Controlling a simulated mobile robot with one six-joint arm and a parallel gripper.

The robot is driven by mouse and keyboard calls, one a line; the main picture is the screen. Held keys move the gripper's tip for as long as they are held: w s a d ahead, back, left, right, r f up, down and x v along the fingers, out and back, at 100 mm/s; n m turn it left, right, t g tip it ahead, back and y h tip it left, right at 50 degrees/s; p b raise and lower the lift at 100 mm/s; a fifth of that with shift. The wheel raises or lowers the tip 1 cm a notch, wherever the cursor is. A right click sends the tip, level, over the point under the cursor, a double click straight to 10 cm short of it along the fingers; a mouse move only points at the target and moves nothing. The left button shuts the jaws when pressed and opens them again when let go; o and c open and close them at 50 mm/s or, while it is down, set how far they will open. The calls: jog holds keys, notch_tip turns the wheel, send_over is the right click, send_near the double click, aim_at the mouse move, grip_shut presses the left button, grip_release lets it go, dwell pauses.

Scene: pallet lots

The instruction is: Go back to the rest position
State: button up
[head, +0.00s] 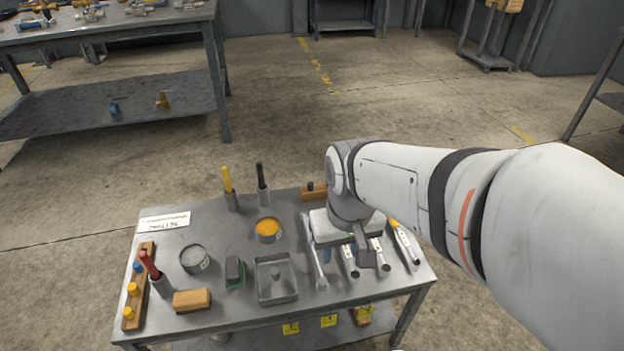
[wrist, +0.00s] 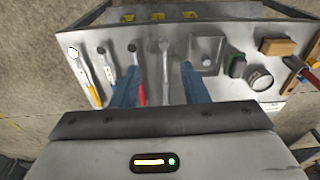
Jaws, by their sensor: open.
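My gripper (head: 345,255) hangs over the right half of a grey metal table (head: 225,225) in the head view, with my arm reaching in from the right. In the wrist view my gripper (wrist: 159,95) shows two bluish fingers spread apart, with nothing held between them. Below the gap lie a red-handled tool (wrist: 140,90) and a grey tool (wrist: 165,60). A blue-handled tool (wrist: 106,70) and a yellow-handled tool (wrist: 92,92) lie to their left. The exact height over the tools is hard to tell.
On the table stand a square metal tray (head: 262,291), a green-based brush (head: 234,271), a grey tin (head: 195,259), a tin with orange contents (head: 268,230) and a wooden brush (head: 191,300). Upright handled tools stand in holders. A workbench (head: 110,25) is at back left.

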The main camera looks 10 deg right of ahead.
notch_tip(320, 180, up, 25)
jog(key=t+p, duration=0.1)
jog(key=p, duration=2.1)
jog(key=shift+f, duration=0.1)
jog(key=shift+c, duration=0.5)
